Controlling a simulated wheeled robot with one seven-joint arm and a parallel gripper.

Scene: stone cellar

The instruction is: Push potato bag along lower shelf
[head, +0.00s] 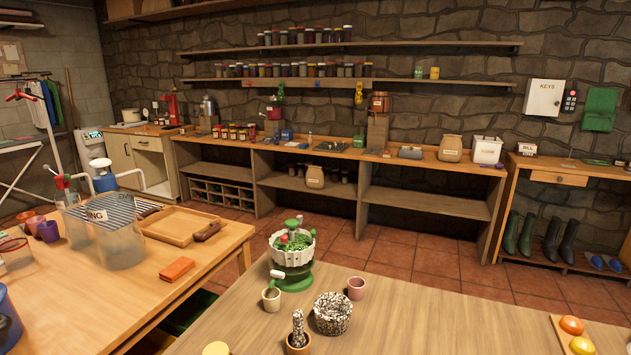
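A small tan bag (315,177) with a pale label stands upright on the lower shelf (280,181), in the middle bay of the long bench against the stone wall. Its label is too small to read, so I cannot tell for sure that it is the potato bag. Several dark jars stand behind and beside it. A larger tan paper bag (451,148) with a label stands on the bench top, further right. The lower shelf in the right bay (430,200) is empty. My gripper is not in view.
Another table (190,265) is at left. Open tiled floor (400,252) lies before the bench. Boots (520,232) stand at right.

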